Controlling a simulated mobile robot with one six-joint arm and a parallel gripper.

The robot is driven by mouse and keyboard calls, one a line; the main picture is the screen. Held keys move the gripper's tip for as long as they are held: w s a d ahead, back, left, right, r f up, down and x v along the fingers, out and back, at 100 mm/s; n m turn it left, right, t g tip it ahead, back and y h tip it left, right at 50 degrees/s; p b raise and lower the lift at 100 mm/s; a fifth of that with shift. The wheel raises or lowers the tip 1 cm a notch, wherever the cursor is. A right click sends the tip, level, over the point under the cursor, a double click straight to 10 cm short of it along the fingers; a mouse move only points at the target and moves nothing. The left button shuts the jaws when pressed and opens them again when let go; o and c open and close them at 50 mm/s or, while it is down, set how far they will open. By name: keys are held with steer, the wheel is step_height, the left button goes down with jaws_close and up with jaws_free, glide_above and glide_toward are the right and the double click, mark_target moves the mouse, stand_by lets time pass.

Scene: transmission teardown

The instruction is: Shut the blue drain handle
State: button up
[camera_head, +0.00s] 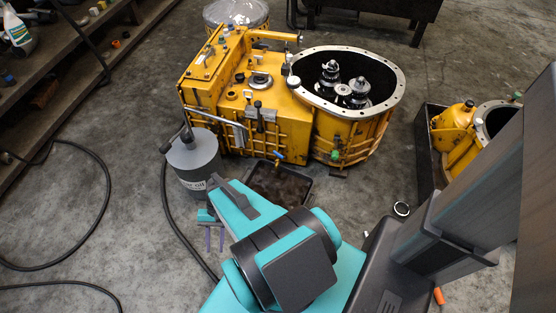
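The blue drain handle (278,155) is a small blue piece low on the front of the yellow transmission housing (285,100), above a dark drain pan (304,195). It is too small to tell whether it is open or shut. My gripper (214,248) is at the end of the teal and grey arm, in front of and to the left of the handle. Its two fingers point down with a gap between them, and nothing shows in the gap. The gripper is apart from the handle.
A grey labelled oil can (194,162) stands between my gripper and the housing's left side. A black hose (107,190) lies on the floor at left. Shelving (60,65) stands at far left. A crate (424,150) with another yellow housing is at right.

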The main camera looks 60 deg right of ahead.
steer(key=w+d+f+m+t+y+b, duration=0.1)
steer(key=w+d+f+m+t+b, duration=0.2)
steer(key=d+m, duration=0.15)
steer(key=w+d+f+m+t+y+b, duration=0.1)
steer(key=w+d+f+m+t+b, duration=0.25)
steer(key=d, duration=0.25)
steer(key=m+t+h+b, duration=1.2)
steer(key=m+t+b, duration=0.3)
steer(key=m, duration=0.4)
glide_toward(279, 154)
steer(key=s+g+b, duration=0.1)
steer(key=s, duration=0.3)
steer(key=shift+w+r, duration=0.15)
steer(key=shift+r, duration=0.25)
steer(key=shift+w, duration=0.15)
steer(key=shift+w+d+b, duration=0.3)
steer(key=shift+w+b, duration=0.5)
steer(key=shift+w, duration=1.45)
steer(key=shift+w+d+b, duration=0.3)
steer(key=shift+w+b, duration=0.55)
steer(key=shift+w, duration=1.4)
steer(key=shift+w+d+b, duration=0.3)
steer(key=shift+w+b, duration=0.5)
steer(key=shift+w, duration=1.4)
